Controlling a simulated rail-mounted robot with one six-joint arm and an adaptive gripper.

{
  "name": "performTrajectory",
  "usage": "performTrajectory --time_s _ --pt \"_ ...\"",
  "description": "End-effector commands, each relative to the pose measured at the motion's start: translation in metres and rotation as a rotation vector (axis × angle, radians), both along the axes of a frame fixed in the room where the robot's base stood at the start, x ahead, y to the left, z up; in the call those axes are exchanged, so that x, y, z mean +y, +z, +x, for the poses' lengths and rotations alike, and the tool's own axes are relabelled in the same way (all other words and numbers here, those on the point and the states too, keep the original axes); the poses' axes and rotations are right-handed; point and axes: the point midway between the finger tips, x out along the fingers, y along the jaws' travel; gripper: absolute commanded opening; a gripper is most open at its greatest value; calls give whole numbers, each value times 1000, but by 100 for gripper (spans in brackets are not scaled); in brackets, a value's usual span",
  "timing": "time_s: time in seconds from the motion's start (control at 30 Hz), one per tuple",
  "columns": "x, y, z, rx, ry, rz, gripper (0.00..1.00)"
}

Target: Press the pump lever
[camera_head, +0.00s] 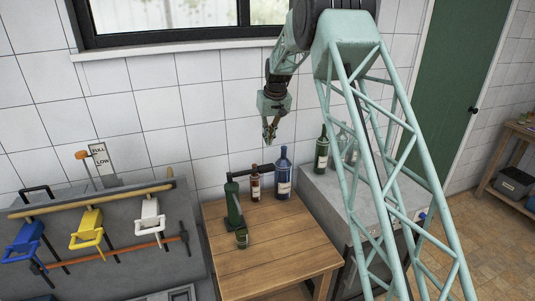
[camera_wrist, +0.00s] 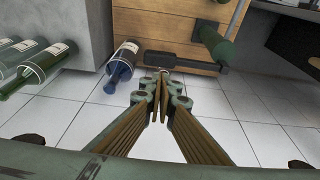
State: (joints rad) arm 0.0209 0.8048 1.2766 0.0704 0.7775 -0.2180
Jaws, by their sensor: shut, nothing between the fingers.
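The pump is a dark green body (camera_head: 233,207) on the left of the wooden table (camera_head: 280,250). Its black lever (camera_head: 250,171) reaches out to the right from the top, near the brown bottle (camera_head: 255,186) and blue bottle (camera_head: 283,180). In the wrist view the green body (camera_wrist: 213,44) is at upper right, and the dark lever (camera_wrist: 183,64) runs left from it, just beyond my fingertips. My gripper (camera_head: 269,138) is shut and empty, in the air above the lever and bottles, by the tiled wall; its fingers show in the wrist view (camera_wrist: 161,88).
Green bottles (camera_head: 321,150) stand on the grey cabinet (camera_head: 322,193) at right. A bench with blue, yellow and white clamps (camera_head: 87,228) is at left. The table's front part is clear.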

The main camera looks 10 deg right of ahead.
Motion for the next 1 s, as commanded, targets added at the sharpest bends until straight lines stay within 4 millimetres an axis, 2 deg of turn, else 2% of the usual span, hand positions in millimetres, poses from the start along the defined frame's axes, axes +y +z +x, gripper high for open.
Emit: performTrajectory --time_s 0.37,1.0 --pt "1 -24 7 1 0 0 0" --pt "4 -94 27 1 0 0 0"
